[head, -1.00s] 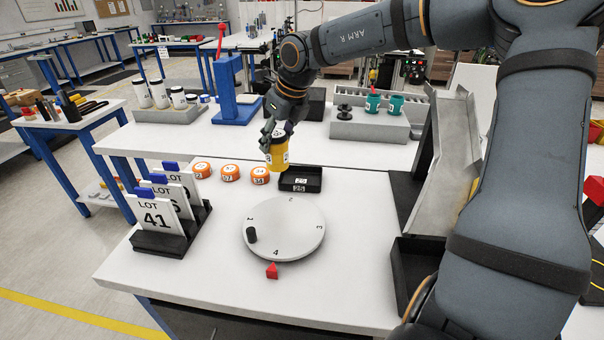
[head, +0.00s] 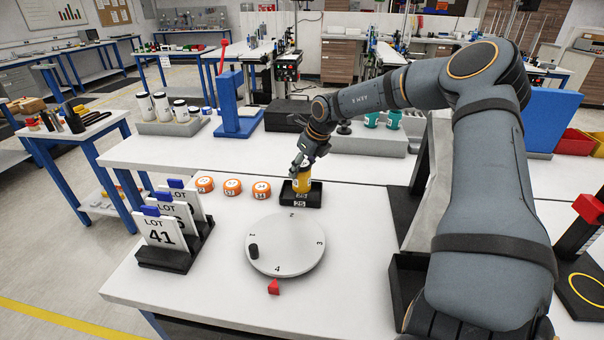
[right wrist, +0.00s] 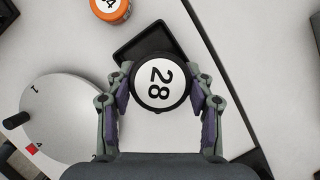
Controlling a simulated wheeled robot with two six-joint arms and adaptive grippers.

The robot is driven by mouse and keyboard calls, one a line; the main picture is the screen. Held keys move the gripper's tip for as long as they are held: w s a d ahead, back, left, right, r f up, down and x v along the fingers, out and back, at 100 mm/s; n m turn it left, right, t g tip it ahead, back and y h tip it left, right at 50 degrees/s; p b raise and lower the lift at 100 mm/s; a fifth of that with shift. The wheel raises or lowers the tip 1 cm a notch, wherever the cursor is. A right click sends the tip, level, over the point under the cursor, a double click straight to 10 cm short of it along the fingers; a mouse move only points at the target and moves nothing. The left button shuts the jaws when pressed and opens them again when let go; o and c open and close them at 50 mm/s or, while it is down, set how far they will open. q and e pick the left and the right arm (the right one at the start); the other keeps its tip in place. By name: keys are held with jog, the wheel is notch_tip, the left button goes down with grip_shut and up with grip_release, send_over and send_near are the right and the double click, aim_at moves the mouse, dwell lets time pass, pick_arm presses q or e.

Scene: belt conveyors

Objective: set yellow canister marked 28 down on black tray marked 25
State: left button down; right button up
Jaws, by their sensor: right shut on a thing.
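The yellow canister marked 28 (head: 302,180) is upright between the fingers of my right gripper (head: 305,164). In the right wrist view its round lid with 28 (right wrist: 160,85) sits between the two fingers, and the right gripper (right wrist: 163,92) is shut on it. The black tray marked 25 (head: 313,200) lies under the canister on the white table. The canister is over the tray; whether its base touches the tray floor I cannot tell. In the right wrist view the tray (right wrist: 132,48) shows past the canister at the upper left. My left gripper is not in view.
Orange pucks (head: 233,187) stand in a row left of the tray. A grey numbered turntable (head: 285,255) with a black knob is in front. LOT cards in a black rack (head: 178,257) stand at left. A black bin (head: 400,285) and a grey chute are at right.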

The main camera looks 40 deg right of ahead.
aim_at(302, 175)
notch_tip(302, 175, down, 3)
jog(key=shift+r, duration=0.1)
jog(key=o, duration=1.4)
